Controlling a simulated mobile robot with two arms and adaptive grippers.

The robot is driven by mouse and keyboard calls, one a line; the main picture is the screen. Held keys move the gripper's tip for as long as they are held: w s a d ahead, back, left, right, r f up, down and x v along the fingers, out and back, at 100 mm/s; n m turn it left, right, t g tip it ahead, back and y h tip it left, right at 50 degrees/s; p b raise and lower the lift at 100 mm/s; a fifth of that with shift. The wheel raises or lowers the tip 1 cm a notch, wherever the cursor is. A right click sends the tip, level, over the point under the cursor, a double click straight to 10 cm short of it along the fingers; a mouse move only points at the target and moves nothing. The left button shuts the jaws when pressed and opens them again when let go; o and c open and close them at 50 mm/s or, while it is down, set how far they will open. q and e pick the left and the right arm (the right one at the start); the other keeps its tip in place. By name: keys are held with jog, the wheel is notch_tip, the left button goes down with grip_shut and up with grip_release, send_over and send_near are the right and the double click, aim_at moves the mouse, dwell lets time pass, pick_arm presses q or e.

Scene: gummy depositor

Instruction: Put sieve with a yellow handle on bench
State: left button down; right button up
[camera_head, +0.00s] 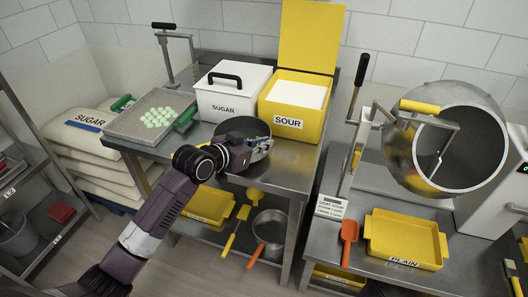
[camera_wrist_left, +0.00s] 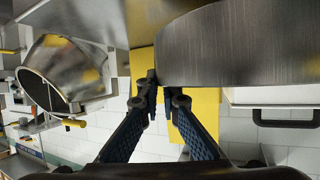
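A round grey metal vessel (camera_head: 258,162) stands on the middle bench (camera_head: 290,172), partly hidden by my left gripper (camera_head: 258,143). It looks like a sieve, but no yellow handle shows on it. In the left wrist view its curved metal wall (camera_wrist_left: 240,50) fills the upper right. There my left gripper's fingers (camera_wrist_left: 164,88) are at its left edge, close together; I cannot tell whether they hold it. A pan-like sieve with an orange handle (camera_head: 270,230) is on the lower shelf, with a yellow piece (camera_head: 254,195) near it. My right gripper is not in view.
A white sugar box (camera_head: 232,105) and yellow sour bin (camera_head: 300,118) stand behind the vessel. A tray of green gummies (camera_head: 140,125) is at left. The right bench holds a drum (camera_head: 445,140), yellow plain tray (camera_head: 375,235) and orange scoop (camera_head: 348,235). The middle bench's front right is clear.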

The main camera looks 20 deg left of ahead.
aim_at(259, 154)
pick_arm(q)
jog(key=shift+f, duration=1.75)
jog(key=c, duration=2.2)
grip_release()
jog(key=shift+f, duration=0.15)
jog(key=shift+o, duration=0.2)
jog(key=b+v, duration=0.1)
jog(key=v, duration=1.1)
